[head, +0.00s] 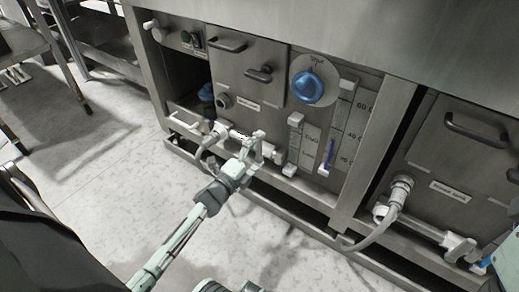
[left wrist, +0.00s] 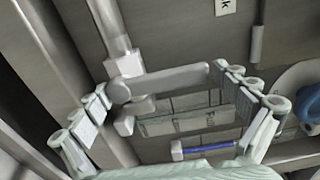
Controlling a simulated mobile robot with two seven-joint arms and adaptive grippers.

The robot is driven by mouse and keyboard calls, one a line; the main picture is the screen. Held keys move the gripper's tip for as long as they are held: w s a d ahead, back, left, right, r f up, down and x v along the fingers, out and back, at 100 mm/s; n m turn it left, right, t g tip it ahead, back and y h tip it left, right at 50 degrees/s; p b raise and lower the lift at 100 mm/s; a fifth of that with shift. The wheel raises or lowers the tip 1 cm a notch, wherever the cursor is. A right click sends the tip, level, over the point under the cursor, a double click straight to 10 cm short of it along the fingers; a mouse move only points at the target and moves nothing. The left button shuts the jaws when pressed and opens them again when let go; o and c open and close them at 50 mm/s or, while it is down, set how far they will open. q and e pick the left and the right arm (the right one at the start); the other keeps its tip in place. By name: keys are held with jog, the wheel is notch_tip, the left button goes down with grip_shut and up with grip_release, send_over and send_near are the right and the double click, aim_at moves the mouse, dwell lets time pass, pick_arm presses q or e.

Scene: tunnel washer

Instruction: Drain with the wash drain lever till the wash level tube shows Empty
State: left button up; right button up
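My left gripper (head: 257,148) is open at the drain pipe low on the left machine panel. In the left wrist view its fingers (left wrist: 165,95) are wide apart. The pale grey drain lever (left wrist: 170,82) lies crosswise between the fingertips, its ends close to them; I cannot tell whether they touch. In the head view the gripper hides most of the lever. Right of it stands a clear level tube with white ends (head: 295,145), beside the word Full; its level is too small to read. My right gripper is not clearly in view.
A numbered tube with a blue column (head: 330,155) stands right of the level tube. A blue knob (head: 309,88) sits above. Another panel on the right has a similar pipe and lever (head: 458,247). A steel bottom rail runs below; the floor in front is clear.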

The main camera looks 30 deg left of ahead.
pick_arm(q)
jog(key=s+a, duration=0.1)
jog(key=s, duration=1.1)
dwell(0.5)
